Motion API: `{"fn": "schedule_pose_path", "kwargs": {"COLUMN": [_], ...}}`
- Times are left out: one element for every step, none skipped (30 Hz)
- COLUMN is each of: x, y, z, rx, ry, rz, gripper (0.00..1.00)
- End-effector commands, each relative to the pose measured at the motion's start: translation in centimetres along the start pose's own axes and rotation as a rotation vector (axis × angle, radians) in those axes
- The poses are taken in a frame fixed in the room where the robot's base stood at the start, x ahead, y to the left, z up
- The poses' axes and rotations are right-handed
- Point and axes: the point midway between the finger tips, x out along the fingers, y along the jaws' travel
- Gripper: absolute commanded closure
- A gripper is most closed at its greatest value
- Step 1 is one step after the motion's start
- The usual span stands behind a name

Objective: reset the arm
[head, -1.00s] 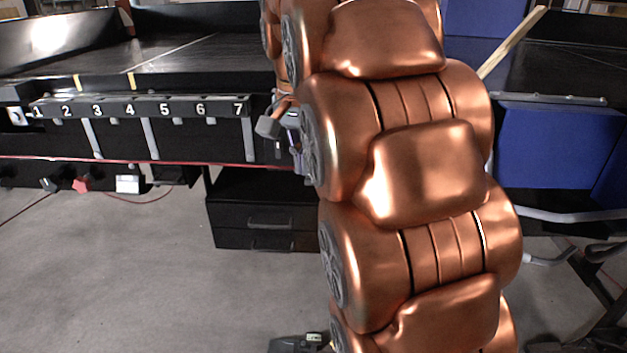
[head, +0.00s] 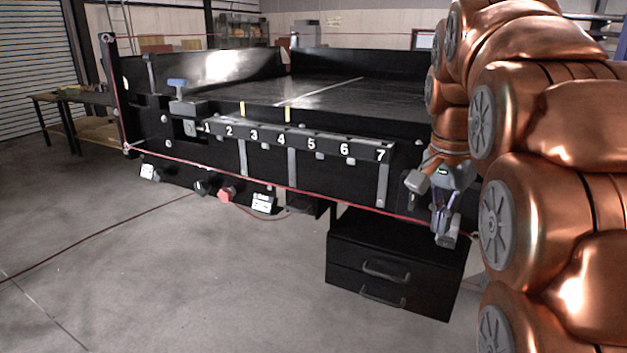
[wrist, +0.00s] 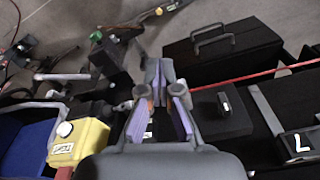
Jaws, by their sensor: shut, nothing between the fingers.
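My gripper (head: 445,236) hangs from my copper-coloured arm at the right of the head view, pointing downward in front of the conveyor's side. It is beside the right end of the numbered strip, near the 7, and above the black drawer cabinet (head: 390,262). In the wrist view its fingers (wrist: 163,68) are shut with nothing held between them. The arm's links hide the right part of the conveyor in the head view.
The black conveyor (head: 330,92) fills the middle, with a red cord (head: 300,190) along its side. A red knob (head: 226,194) sits under the left part. The wrist view shows a yellow box (wrist: 78,142) and blue panel (wrist: 30,145).

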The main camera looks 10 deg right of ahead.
Motion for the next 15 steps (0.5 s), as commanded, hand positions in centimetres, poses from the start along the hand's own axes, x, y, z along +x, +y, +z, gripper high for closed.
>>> {"fn": "schedule_pose_path", "kwargs": {"x": [0.0, 0.0, 0.0, 0.0, 0.0, 0.1, 0.3, 0.5, 0.7, 0.9, 1.2, 1.4, 1.7, 2.1, 2.4], "y": [0.0, 0.0, 0.0, 0.0, 0.0, 0.1, 0.1, 0.2, 0.3, 0.5, 0.6, 0.7, 0.9, 1.1, 1.3], "z": [0.0, 0.2, 0.4, 0.7, 1.0, 1.5, 2.1, 2.6, 3.4, 4.1, 4.8, 5.6, 6.3, 7.0, 7.9], "rx": [-0.001, -0.006, -0.016, -0.027, -0.040, -0.064, -0.084, -0.107, -0.140, -0.168, -0.194, -0.231, -0.260, -0.287, -0.326], "ry": [0.000, -0.001, -0.003, -0.005, -0.007, -0.012, -0.019, -0.026, -0.034, -0.040, -0.046, -0.050, -0.058, -0.067, -0.074], "rz": [0.000, 0.000, 0.000, 0.000, 0.000, 0.002, 0.004, 0.007, 0.008, 0.010, 0.011, 0.010, 0.013, 0.016, 0.016], "gripper": [1.00, 1.00, 1.00, 1.00, 1.00, 1.00, 1.00, 1.00, 1.00, 1.00, 1.00, 1.00, 1.00, 1.00, 1.00]}}
